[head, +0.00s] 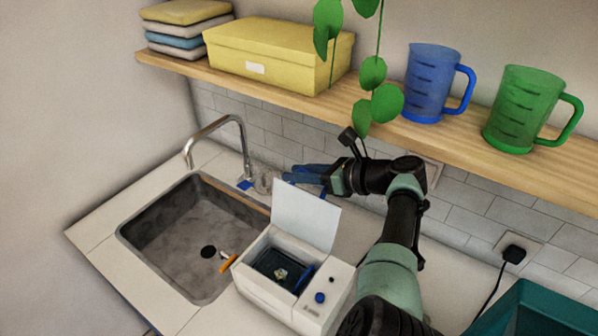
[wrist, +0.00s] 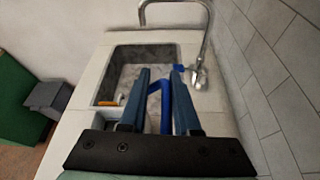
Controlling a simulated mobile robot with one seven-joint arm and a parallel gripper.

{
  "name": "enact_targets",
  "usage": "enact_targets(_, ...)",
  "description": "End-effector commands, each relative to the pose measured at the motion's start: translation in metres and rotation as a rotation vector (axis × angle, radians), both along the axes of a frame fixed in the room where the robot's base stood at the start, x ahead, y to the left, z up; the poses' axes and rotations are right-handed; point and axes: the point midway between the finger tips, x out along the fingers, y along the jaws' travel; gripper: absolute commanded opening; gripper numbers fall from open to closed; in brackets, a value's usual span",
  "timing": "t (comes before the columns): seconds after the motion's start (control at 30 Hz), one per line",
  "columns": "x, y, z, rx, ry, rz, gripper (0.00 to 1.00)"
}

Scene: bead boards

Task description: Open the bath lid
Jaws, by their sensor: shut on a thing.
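The bath is a white box (head: 262,292) on the counter, right of the sink. Its white lid (head: 305,213) stands up at the back edge, so the dark inside shows with a small pale item in it. My gripper (head: 290,176) is at the lid's top edge, its blue fingers pointing left. In the wrist view, my gripper (wrist: 160,75) is shut on a blue bar (wrist: 165,105) between its fingers, apparently the lid's handle. The head view hides the exact contact.
The sink (head: 195,240) with its tap (head: 240,135) lies left of the bath. An orange-handled item (head: 228,264) lies at the sink's right side. A shelf (head: 300,105) with mugs and a yellow box runs above; a plant hangs near my arm. A teal bin (head: 540,310) stands at lower right.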

Motion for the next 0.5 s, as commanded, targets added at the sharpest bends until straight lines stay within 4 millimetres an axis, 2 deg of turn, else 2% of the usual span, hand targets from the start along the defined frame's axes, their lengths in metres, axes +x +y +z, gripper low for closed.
enact_targets(0.03, -0.0027, -0.0020, -0.0106, -0.013, 0.014, -0.002, 0.00)
enact_targets(0.37, -0.0035, -0.0017, -0.0122, -0.012, 0.016, -0.001, 0.00)
enact_targets(0.4, -0.0036, -0.0016, -0.0124, -0.013, 0.017, -0.001, 0.36)
enact_targets(0.43, -0.0036, -0.0016, -0.0123, -0.012, 0.017, 0.000, 0.41)
enact_targets(0.5, -0.0039, -0.0011, -0.0123, -0.012, 0.017, 0.001, 0.43)
